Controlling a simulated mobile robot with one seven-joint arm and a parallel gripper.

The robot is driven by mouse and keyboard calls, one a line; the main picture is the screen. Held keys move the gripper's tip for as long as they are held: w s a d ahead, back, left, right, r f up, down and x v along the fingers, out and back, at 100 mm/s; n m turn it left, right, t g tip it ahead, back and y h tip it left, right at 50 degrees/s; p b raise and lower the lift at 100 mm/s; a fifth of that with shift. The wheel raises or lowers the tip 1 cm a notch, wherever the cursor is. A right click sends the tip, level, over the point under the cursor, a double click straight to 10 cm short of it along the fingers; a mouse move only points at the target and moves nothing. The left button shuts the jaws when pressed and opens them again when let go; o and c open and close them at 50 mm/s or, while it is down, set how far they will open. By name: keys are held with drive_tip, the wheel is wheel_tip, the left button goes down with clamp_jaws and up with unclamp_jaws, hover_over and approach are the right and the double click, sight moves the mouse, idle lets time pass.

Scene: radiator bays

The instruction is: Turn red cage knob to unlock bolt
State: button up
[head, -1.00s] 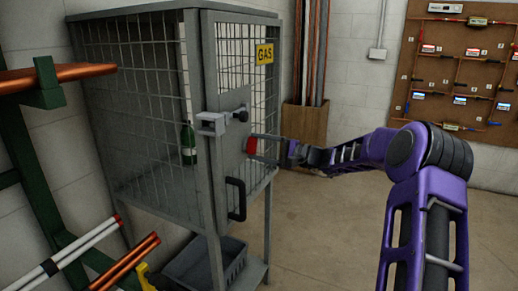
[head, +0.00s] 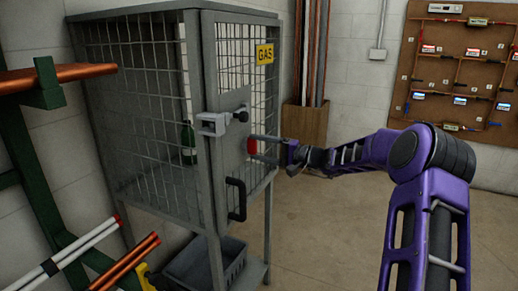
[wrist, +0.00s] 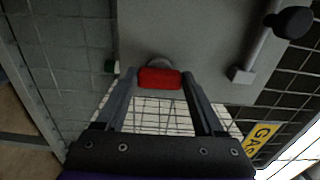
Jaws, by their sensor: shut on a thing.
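The red knob (head: 251,147) is on the grey door plate of the wire-mesh cage (head: 150,110), below the bolt. In the wrist view the red knob (wrist: 160,78) sits between the two fingers of my gripper (wrist: 161,82), which touch its ends. My gripper (head: 259,147) is shut on the knob in the head view, reaching in from the right. The grey bolt (head: 212,123) with its black round end (head: 241,116) is above the knob. The black end (wrist: 288,22) also shows at upper right in the wrist view. Whether the bolt is locked I cannot tell.
A black door handle (head: 236,198) is below the knob. A yellow GAS sign (head: 265,54) hangs on the mesh. A green bottle (head: 188,143) stands inside the cage. A grey crate (head: 205,262) is underneath. A pipe rack stands at left. Floor at right is clear.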

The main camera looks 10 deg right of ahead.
drive_tip(key=o, duration=1.4)
drive_tip(key=p+v, duration=0.1)
drive_tip(key=v, duration=1.6)
drive_tip(key=shift+s+d, duration=0.1)
drive_tip(key=shift+d, duration=0.05)
